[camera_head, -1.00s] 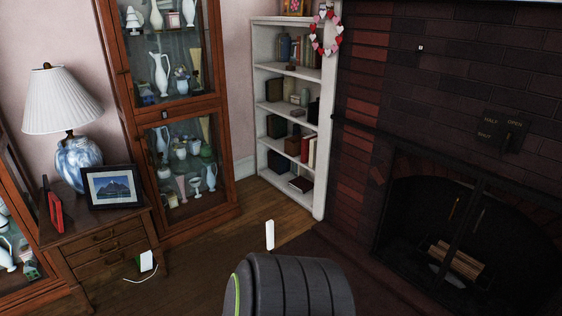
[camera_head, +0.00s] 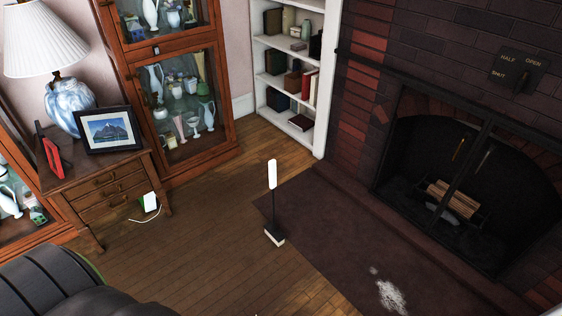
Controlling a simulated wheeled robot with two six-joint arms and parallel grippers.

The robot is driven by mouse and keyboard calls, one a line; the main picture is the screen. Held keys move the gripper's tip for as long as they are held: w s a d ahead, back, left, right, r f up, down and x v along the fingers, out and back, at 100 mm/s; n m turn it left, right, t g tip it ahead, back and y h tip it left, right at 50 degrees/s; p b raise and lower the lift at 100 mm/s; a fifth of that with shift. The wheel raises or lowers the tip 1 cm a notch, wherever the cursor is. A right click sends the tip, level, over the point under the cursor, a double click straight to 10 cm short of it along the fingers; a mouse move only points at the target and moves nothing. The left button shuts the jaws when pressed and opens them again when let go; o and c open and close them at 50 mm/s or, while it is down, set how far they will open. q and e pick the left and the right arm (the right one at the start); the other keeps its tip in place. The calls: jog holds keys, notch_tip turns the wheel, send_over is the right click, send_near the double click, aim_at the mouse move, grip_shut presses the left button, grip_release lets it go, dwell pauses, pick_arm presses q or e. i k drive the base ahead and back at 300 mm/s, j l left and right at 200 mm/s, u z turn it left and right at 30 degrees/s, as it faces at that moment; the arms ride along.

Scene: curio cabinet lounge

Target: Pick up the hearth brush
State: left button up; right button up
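The hearth brush (camera_head: 272,175) stands upright near the middle of the head view. It has a long white handle on top, a thin dark shaft and a dark head with a pale lower edge on the floor. It stands at the left edge of the dark hearth rug (camera_head: 330,225), apart from the furniture. Nothing is touching its handle. Neither of my grippers is in view.
A brick fireplace (camera_head: 360,140) with a log grate (camera_head: 452,200) is on the right. Pale ash (camera_head: 390,296) lies on the rug. A wooden side table (camera_head: 108,182) and a glass cabinet (camera_head: 190,160) stand left. The wood floor (camera_head: 190,255) around the brush is mostly clear.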

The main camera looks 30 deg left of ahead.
aim_at(272, 230)
jog(key=u, duration=1)
jog(key=i+l+u, duration=0.1)
jog(key=i+l, duration=0.15)
jog(key=i+l+u, duration=0.1)
jog(key=i+l, duration=0.15)
jog(key=l, duration=0.15)
jog(key=i+l+u, duration=0.1)
jog(key=i+l, duration=0.15)
jog(key=i+l+u, duration=0.1)
jog(key=l, duration=0.4)
jog(key=i+l+u, duration=0.1)
jog(key=i+l, duration=0.2)
jog(key=l, duration=0.1)
